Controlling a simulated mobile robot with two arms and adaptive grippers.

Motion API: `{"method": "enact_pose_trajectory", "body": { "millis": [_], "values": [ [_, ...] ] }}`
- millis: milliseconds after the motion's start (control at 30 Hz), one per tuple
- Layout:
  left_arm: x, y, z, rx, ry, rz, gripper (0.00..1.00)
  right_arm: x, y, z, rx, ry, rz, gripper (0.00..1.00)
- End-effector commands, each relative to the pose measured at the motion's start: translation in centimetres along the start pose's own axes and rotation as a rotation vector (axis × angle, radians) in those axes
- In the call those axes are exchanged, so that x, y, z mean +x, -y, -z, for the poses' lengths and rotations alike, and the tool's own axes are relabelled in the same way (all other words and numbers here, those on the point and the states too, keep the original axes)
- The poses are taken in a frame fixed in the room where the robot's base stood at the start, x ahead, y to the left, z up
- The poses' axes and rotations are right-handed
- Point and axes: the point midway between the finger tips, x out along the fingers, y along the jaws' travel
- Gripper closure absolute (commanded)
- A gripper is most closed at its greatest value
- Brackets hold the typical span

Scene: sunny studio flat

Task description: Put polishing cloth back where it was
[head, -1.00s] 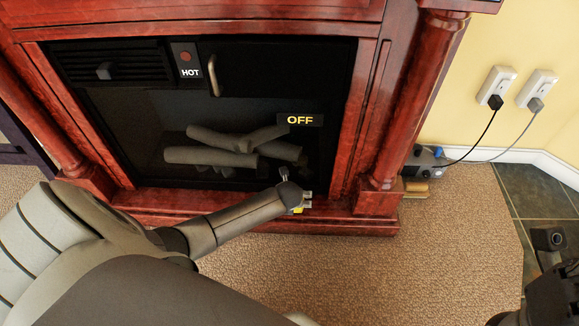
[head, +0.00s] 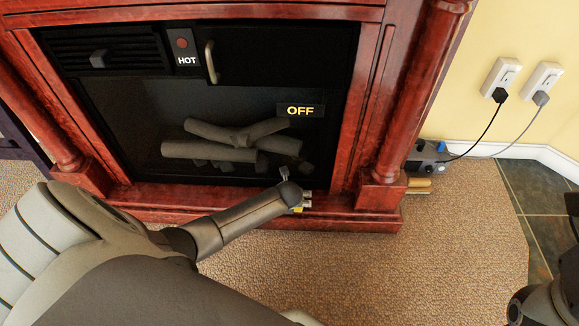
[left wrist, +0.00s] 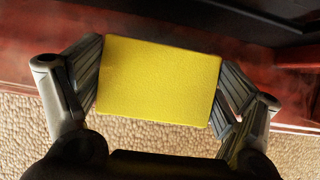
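The polishing cloth (left wrist: 160,80) is a flat yellow rectangle in the left wrist view. My left gripper (left wrist: 160,85) has a finger pressed against each short side of it. In the head view the left gripper (head: 302,203) is at the front ledge of the fireplace (head: 240,205). Only a sliver of yellow shows there, and my arm hides the rest. I cannot tell whether the cloth touches the ledge. Part of my right arm shows at the right edge; its fingers cannot be made out.
The red wooden fireplace fills the middle, with an OFF sign (head: 300,110) on its dark glass. A dark device (head: 427,155) stands right of it by the wall, above a small tan object (head: 419,185). Cords run to wall outlets (head: 502,76). Carpet (head: 450,260) in front is clear.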

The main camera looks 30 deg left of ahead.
Motion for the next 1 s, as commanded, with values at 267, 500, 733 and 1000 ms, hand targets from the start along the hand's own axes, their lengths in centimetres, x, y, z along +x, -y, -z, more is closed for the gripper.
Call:
{"method": "enact_pose_trajectory", "body": {
  "millis": [267, 500, 733, 1000],
  "values": [
    [0.0, 0.0, 0.0, 0.000, 0.000, 0.000, 0.00, 0.0, 0.0, 0.0, 0.000, 0.000, 0.000, 0.60],
    [-0.4, 0.0, -0.2, -0.001, 0.000, 0.000, 0.00, 0.2, 0.0, 0.1, 0.000, -0.002, 0.001, 0.60],
    [-2.9, 0.0, -0.3, 0.001, 0.000, 0.000, 0.00, -0.5, -0.2, -0.3, 0.006, 0.054, -0.022, 0.60],
    [-7.0, 0.0, -0.4, 0.002, 0.000, 0.001, 0.00, -1.6, -0.3, 0.1, 0.017, 0.132, -0.053, 0.60]
  ]
}}
